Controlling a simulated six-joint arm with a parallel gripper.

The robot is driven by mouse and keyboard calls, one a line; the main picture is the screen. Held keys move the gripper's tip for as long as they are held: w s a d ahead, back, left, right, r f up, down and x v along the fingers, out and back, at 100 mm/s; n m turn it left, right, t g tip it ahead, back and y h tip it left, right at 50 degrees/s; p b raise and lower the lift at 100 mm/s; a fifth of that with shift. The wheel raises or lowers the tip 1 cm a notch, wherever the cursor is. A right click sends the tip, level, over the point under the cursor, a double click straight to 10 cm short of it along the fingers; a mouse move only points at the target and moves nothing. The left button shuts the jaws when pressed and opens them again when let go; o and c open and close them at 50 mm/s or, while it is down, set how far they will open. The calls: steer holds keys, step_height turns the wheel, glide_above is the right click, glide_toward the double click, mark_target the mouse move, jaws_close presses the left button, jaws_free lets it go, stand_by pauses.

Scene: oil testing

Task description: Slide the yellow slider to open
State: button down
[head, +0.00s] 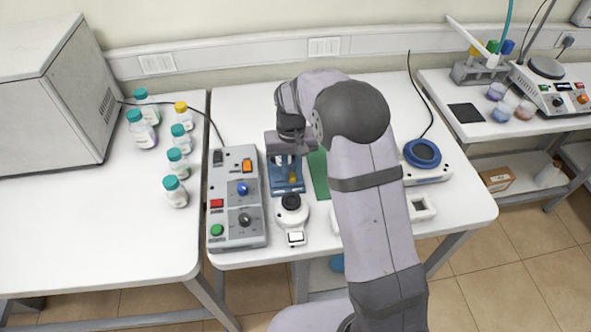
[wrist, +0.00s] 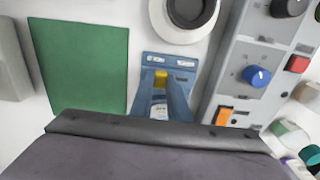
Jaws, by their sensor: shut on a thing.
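The yellow slider (wrist: 161,78) sits on a small blue device (wrist: 152,60) in the wrist view. In the head view the slider (head: 293,177) shows as a small yellow spot on the blue device (head: 288,188). My gripper (wrist: 162,84) reaches down over the blue device, and its two fingers close on either side of the yellow slider. The far part of the device is hidden under my gripper body.
A grey control box (head: 237,200) with knobs and buttons stands just left of the blue device in the head view. A white round instrument (head: 292,213) stands in front of it. A green mat (wrist: 82,62) lies beside it. Capped bottles (head: 173,160) stand on the left table.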

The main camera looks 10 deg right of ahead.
mark_target(277, 182)
steer(key=a, duration=0.4)
steer(key=shift+a, duration=0.2)
steer(key=shift+d, duration=0.1)
steer(key=c, duration=1.7)
jaws_free()
steer(key=shift+a, duration=0.2)
steer(key=shift+d, duration=0.1)
steer(key=shift+r+b, duration=1)
steer(key=shift+r, duration=2.7)
